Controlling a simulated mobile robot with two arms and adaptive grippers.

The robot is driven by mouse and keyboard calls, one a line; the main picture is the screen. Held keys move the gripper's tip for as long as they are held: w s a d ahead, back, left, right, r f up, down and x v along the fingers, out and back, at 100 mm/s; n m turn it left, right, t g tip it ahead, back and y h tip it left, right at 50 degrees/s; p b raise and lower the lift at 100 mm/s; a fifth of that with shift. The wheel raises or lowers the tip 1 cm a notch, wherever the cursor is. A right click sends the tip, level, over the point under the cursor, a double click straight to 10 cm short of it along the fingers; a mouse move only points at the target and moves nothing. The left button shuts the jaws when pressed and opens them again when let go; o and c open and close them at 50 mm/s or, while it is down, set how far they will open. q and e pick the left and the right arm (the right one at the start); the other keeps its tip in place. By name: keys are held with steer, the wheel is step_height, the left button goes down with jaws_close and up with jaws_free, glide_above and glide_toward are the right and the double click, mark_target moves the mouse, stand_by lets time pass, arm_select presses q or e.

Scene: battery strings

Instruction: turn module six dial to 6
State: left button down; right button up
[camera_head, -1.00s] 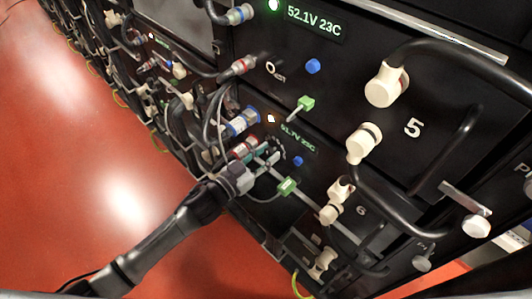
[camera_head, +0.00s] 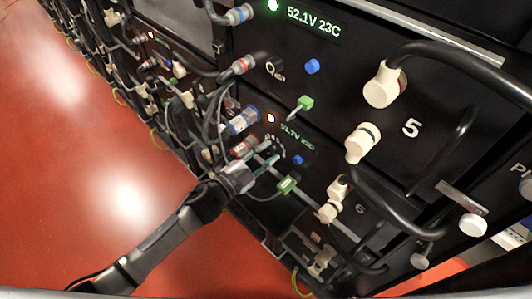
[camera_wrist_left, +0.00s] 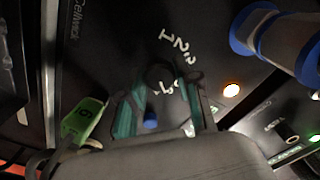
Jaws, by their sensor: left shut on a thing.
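Module six is the black panel marked 6 (camera_head: 360,209) at the lower middle of the head view, with a small display (camera_head: 298,137) reading about 51.7V 23C. My left gripper (camera_head: 266,154) reaches its front from the lower left. In the left wrist view the black dial (camera_wrist_left: 160,76) sits between the teal fingers, with white numbers (camera_wrist_left: 178,46) around it; 1 and 2 are readable. The left gripper is shut on the dial. The dial's pointer and several numbers are hidden or blurred. My right gripper is not in view.
Close to the fingers are a green tag (camera_head: 287,185) on a cable, a blue knob (camera_head: 297,160) and a blue-ringed connector (camera_head: 243,120). Module five (camera_head: 412,128) is above, with thick black cables. The red floor (camera_head: 90,170) at left is open.

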arm_select(q)
steer(key=shift+m, duration=0.4)
steer(key=c, duration=0.8)
jaws_free()
steer(key=shift+s+a, duration=0.1)
steer(key=v, duration=1.2)
